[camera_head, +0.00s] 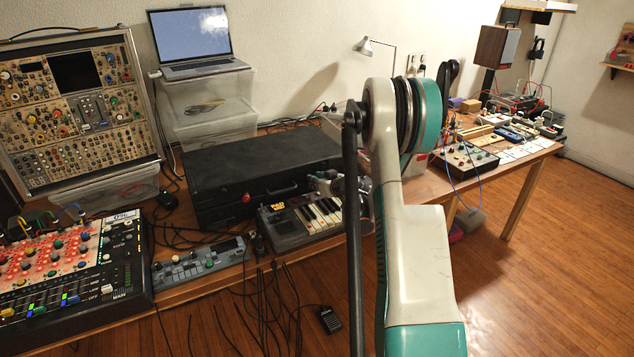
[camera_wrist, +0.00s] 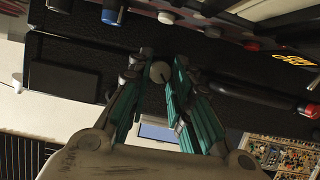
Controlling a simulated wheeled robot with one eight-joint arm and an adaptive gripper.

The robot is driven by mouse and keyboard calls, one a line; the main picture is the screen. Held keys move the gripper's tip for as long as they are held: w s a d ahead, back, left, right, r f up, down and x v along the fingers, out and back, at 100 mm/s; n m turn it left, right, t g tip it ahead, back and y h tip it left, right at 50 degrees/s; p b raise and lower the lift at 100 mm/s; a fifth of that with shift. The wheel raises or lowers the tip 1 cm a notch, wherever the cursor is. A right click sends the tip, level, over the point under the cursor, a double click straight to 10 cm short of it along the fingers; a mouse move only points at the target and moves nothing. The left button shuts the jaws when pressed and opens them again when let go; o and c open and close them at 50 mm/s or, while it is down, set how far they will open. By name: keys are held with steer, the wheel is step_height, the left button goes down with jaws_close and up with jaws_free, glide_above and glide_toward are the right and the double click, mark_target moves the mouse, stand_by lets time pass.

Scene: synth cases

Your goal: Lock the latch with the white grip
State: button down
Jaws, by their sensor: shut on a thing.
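The black case (camera_head: 262,172) lies shut on the bench, with its handle (camera_head: 284,188) on the front. In the wrist view, the case's dark front (camera_wrist: 75,50) lies across the fingers. A pale, round grip (camera_wrist: 160,72) shows between the fingertips; it looks like the white latch grip. My gripper (camera_wrist: 158,82) is shut on it, with teal finger pads on both sides. In the head view my gripper (camera_head: 326,183) is small at the case's right front corner, and the white grip cannot be made out there. The latch's exact angle cannot be told.
A red grip (camera_head: 246,197) is on the case front, left of the handle. A small keyboard (camera_head: 318,214) stands close in front of the gripper. A grey box with knobs (camera_head: 195,262) and loose cables lie nearby. A laptop (camera_head: 195,40) stands behind on clear bins.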

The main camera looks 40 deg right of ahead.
steer(key=m+y, duration=0.1)
steer(key=m, duration=0.1)
steer(key=shift+d+f+m+t+y+b, duration=0.1)
steer(key=shift+d+m+t+y+b, duration=0.2)
steer(key=shift+y, duration=0.1)
steer(key=m+y, duration=0.1)
steer(key=m+t, duration=0.1)
steer(key=m, duration=0.1)
steer(key=shift+s+d+f+y, duration=0.1)
steer(key=shift+f+y, duration=0.05)
steer(key=shift+y, duration=0.25)
steer(key=m+t+y, duration=0.1)
steer(key=m, duration=0.2)
steer(key=shift+f+m, duration=0.15)
steer(key=shift+m, duration=0.25)
steer(key=shift+f+m+t+y, duration=0.15)
steer(key=shift+m+t+y, duration=0.5)
steer(key=shift+m, duration=0.95)
steer(key=shift+t, duration=0.25)
steer(key=c, duration=1.4)
jaws_free()
steer(key=shift+c, duration=0.2)
